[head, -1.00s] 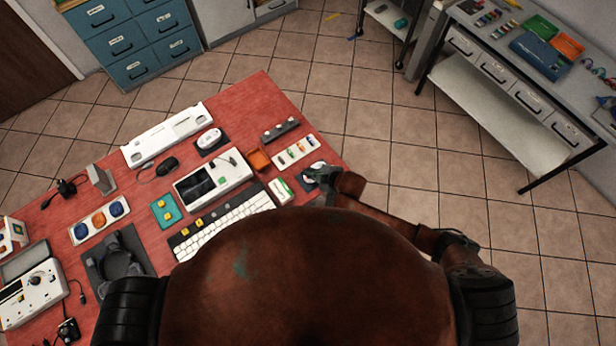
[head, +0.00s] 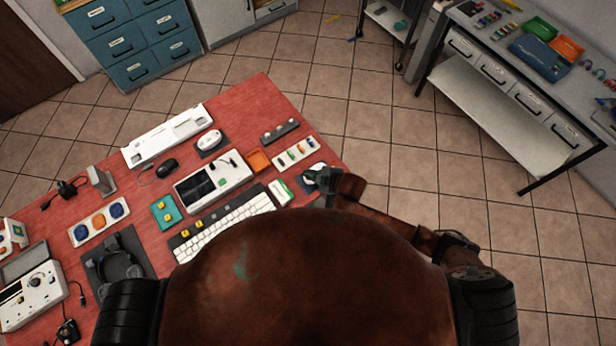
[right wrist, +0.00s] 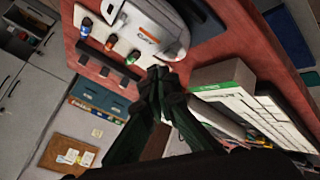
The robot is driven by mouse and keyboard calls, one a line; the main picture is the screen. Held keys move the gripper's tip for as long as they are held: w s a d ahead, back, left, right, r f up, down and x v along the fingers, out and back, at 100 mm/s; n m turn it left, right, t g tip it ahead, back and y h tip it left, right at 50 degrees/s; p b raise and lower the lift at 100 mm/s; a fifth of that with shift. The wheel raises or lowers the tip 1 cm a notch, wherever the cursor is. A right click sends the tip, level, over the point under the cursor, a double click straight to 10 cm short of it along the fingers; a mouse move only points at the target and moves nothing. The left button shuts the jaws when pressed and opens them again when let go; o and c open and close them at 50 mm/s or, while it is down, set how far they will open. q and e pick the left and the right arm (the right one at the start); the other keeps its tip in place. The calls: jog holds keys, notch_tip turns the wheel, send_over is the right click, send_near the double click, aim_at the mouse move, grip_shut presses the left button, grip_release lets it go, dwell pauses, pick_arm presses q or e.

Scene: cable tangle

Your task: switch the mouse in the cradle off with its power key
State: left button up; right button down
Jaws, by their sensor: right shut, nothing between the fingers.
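A white mouse with an orange mark (right wrist: 148,34) lies underside up in the right wrist view, at the top centre. What holds it is mostly hidden. In the head view, the white mouse (head: 311,171) shows only in part beside my right gripper, at the right edge of the red table. My right gripper (head: 324,179) is shut and empty. In the right wrist view its fingertips (right wrist: 158,73) are close to the near end of the mouse. I cannot tell whether they touch it. The power key cannot be made out. My left gripper is not in view.
A green and white box (head: 280,190) and a white keyboard (head: 236,216) lie left of the gripper. A white tray of small coloured pieces (head: 296,151) lies behind it. Another white mouse (head: 208,140) rests on a dark pad farther left. Floor is free right of the table.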

jog(key=shift+f, duration=0.2)
jog(key=shift+f, duration=0.3)
jog(key=shift+f+b, duration=0.3)
jog(key=shift+f, duration=0.05)
dwell(0.9)
jog(key=shift+r, duration=0.1)
jog(key=shift+r+p, duration=0.75)
jog(key=shift+p, duration=0.2)
notch_tip(320, 180, up, 6)
jog(key=p, duration=0.6)
